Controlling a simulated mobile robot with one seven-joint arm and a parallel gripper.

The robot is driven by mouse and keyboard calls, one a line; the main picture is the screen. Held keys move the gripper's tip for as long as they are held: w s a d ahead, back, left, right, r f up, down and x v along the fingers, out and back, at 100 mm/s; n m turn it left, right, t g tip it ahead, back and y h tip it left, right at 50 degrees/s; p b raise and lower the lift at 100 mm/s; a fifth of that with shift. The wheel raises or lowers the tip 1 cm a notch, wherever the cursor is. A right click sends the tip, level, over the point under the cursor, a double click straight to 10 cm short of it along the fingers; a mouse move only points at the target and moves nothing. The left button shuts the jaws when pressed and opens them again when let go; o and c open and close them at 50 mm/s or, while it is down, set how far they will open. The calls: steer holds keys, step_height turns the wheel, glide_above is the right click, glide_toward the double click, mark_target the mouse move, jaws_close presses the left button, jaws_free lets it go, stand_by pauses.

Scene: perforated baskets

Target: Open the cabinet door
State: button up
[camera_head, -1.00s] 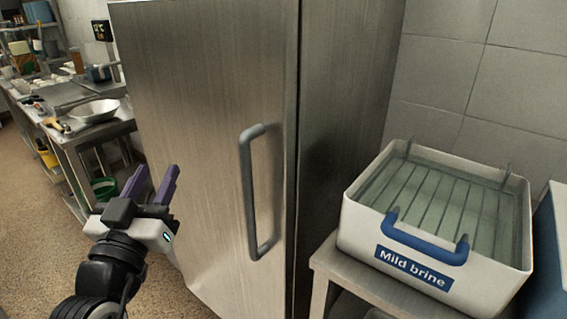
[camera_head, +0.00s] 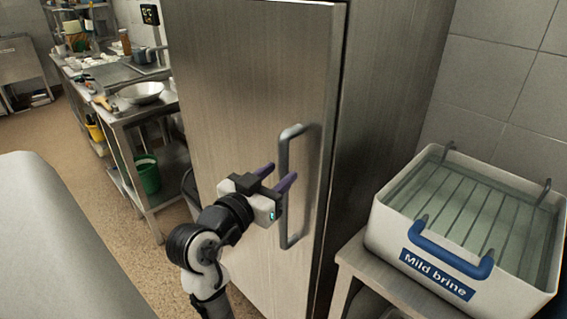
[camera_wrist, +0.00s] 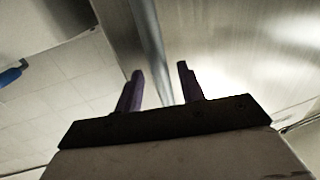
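The cabinet door (camera_head: 235,85) is a tall brushed-steel panel and looks shut or nearly shut. Its vertical bar handle (camera_head: 284,190) is on the right side of the door. My gripper (camera_head: 277,174) is just left of the handle at about mid-height, with its two purple fingers apart and pointing toward it. In the wrist view the fingers (camera_wrist: 160,82) are spread with nothing clamped, and a vertical bar or edge shows beyond and between them. I cannot tell whether a fingertip touches the handle.
A white tub labelled "Mild brine" (camera_head: 400,225) with a blue handle stands on a steel stand (camera_head: 362,262) at the right. A steel counter (camera_head: 125,112) with a pan and a green bucket (camera_head: 147,174) below is at the left. A pale rounded surface (camera_head: 60,240) fills the lower left.

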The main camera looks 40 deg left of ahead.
steer(key=shift+w+a, duration=0.15)
steer(key=shift+w, duration=1.2)
steer(key=shift+c, duration=0.5)
jaws_close()
